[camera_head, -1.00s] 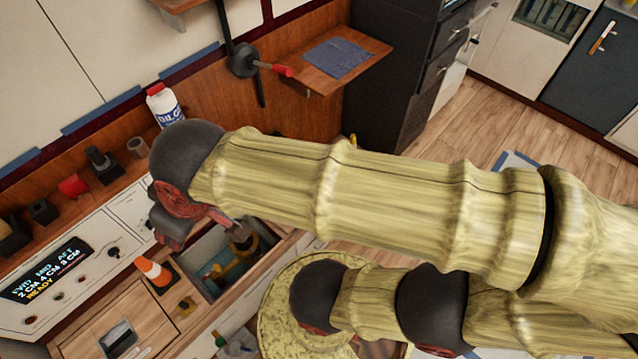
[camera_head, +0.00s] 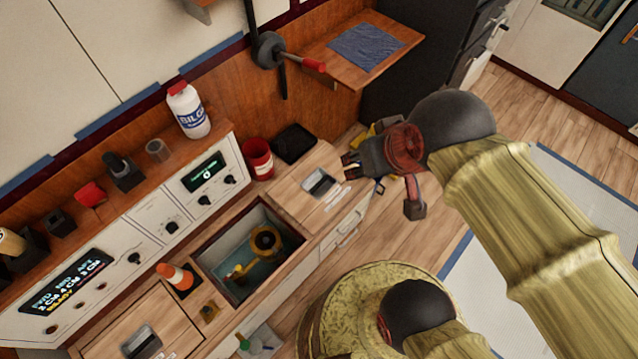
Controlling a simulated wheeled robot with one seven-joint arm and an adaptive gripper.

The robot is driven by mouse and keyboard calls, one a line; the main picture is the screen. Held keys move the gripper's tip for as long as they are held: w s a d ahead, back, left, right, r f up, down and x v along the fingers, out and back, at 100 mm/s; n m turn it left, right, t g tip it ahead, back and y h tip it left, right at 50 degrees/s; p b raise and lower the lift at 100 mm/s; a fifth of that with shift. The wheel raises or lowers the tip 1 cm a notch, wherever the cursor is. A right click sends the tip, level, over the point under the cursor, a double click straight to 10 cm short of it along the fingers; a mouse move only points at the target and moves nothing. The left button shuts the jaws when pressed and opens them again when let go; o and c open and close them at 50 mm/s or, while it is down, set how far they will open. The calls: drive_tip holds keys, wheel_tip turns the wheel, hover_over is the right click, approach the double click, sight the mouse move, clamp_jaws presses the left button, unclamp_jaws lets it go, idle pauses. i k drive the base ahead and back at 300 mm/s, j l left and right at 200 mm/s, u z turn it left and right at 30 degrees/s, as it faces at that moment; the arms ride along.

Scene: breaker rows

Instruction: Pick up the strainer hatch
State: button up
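Two wooden hatch panels with grey recessed pulls lie in the counter. One hatch (camera_head: 309,192) is right of the open well, and the other hatch (camera_head: 143,335) is at the lower left, cut by the frame edge. Small markings on them are unreadable, so I cannot tell which is the strainer hatch. My gripper (camera_head: 350,165) is just right of the right-hand hatch, pointing left towards it. Its fingertips look slightly apart, with nothing visible between them. I cannot tell its height above the counter.
The open well (camera_head: 226,285) holds yellow and dark fittings. A white bottle (camera_head: 188,111) is on the shelf. A round yellow-green mottled top (camera_head: 345,293) is in front.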

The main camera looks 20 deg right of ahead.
sight(313, 190)
drive_tip(key=i+l, duration=0.1)
drive_tip(key=l, duration=0.3)
drive_tip(key=i+l+u, duration=0.15)
drive_tip(key=l+u, duration=0.45)
drive_tip(key=i+l+u, duration=0.1)
drive_tip(key=l+u, duration=0.2)
drive_tip(key=l, duration=0.15)
drive_tip(key=u, duration=1.15)
